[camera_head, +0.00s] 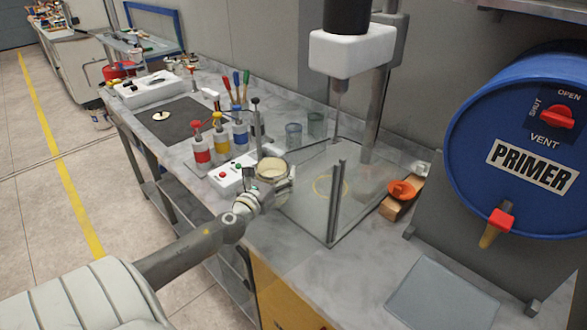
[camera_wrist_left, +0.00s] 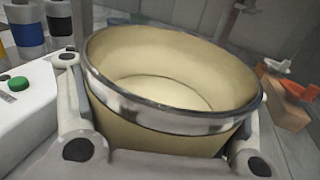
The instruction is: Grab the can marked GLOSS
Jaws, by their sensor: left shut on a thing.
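A round can with a cream inside and a metal rim (camera_head: 271,168) stands at the left edge of the clear-walled mixer enclosure on the bench. It also fills the middle of the left wrist view (camera_wrist_left: 170,75), open at the top, with its inside showing pale and its floor visible. My left gripper (camera_head: 268,190) is shut on this can, with one finger on each side of it in the left wrist view. No GLOSS marking shows in either view, as the front of the can is hidden by the gripper. My right gripper is not in view.
A white control box (camera_head: 232,176) with coloured buttons is just left of the can. Red, yellow and blue bottles (camera_head: 220,138) stand behind it. The clear enclosure (camera_head: 318,200) is close on the right. A blue PRIMER drum (camera_head: 520,140) and a grey plate (camera_head: 440,295) are further right.

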